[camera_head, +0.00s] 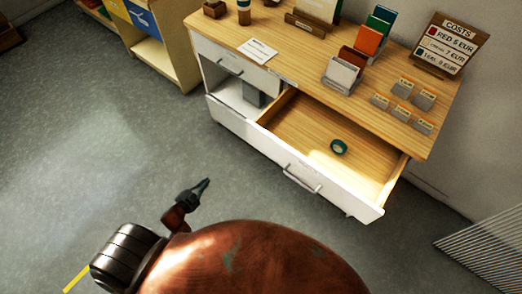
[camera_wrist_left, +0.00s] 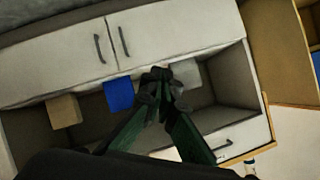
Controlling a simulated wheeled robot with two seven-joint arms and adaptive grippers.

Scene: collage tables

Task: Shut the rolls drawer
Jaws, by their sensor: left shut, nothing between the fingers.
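The rolls drawer (camera_head: 360,203) stands pulled out from the right side of the wooden desk in the head view. Its white front has a metal bar handle (camera_head: 301,180). A green roll (camera_head: 339,147) lies on the bare wooden floor inside it. My left gripper (camera_head: 206,182) is shut and empty, over the grey floor to the left of the drawer front and apart from it. In the left wrist view its dark green fingers (camera_wrist_left: 160,82) meet in front of an open compartment. My right gripper is not in view.
The desk top (camera_head: 300,58) carries card holders, small labelled blocks and a costs sign (camera_head: 453,45). A closed drawer (camera_head: 232,67) sits at the desk's left above an open compartment. The wrist view shows a blue box (camera_wrist_left: 118,94). The floor before the desk is clear.

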